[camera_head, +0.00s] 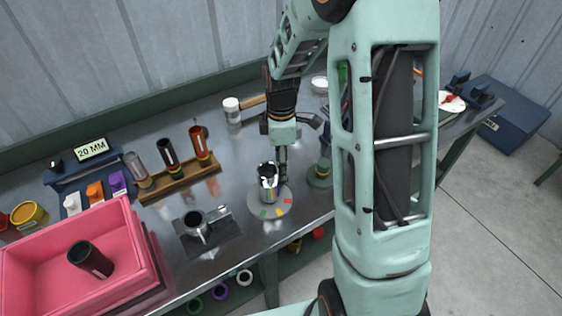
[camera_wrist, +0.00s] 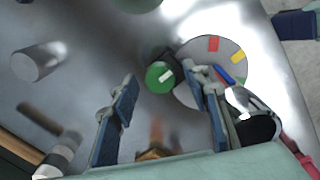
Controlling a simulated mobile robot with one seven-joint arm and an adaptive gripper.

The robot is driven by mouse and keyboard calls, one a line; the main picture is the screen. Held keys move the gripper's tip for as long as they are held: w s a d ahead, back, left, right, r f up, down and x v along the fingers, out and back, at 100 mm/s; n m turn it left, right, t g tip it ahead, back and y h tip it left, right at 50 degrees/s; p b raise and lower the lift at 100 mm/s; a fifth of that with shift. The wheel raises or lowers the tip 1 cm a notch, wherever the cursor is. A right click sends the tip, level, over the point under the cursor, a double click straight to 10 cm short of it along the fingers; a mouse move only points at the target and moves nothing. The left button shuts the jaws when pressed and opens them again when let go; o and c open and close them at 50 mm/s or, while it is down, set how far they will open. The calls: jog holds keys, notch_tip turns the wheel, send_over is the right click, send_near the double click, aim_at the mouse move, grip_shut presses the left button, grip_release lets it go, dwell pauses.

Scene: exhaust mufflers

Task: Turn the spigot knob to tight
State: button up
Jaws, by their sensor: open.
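A round green knob (camera_wrist: 160,77) with a white pointer line shows in the wrist view. Its line points right, toward a pale disc (camera_wrist: 238,72) with coloured marks, including red (camera_wrist: 213,43) and yellow (camera_wrist: 237,57). The disc (camera_head: 252,207) also shows in the head view, lying on the bench with a shiny metal cylinder standing on it. My gripper (camera_wrist: 168,88) is open, its blue-padded fingers to either side of the knob in the picture; I cannot tell whether they touch it. In the head view my gripper (camera_head: 270,180) is over the disc, and the knob is not clearly visible there.
A green-topped round fitting (camera_head: 322,170) stands right of the disc. A metal cup on a dark plate (camera_head: 212,240) lies to its left. Further left are a wooden rack (camera_head: 180,186) of tubes and a pink crate (camera_head: 85,220).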

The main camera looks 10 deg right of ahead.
jog(key=shift+c, duration=0.2)
jog(key=c, duration=1.1)
jog(key=shift+m, duration=0.4)
jog(key=m+b, duration=0.1)
jog(key=m, duration=0.3)
jog(key=m+b, duration=0.1)
jog(key=m, duration=0.3)
jog(key=m+b, duration=0.1)
jog(key=m, duration=0.4)
jog(key=shift+m, duration=2)
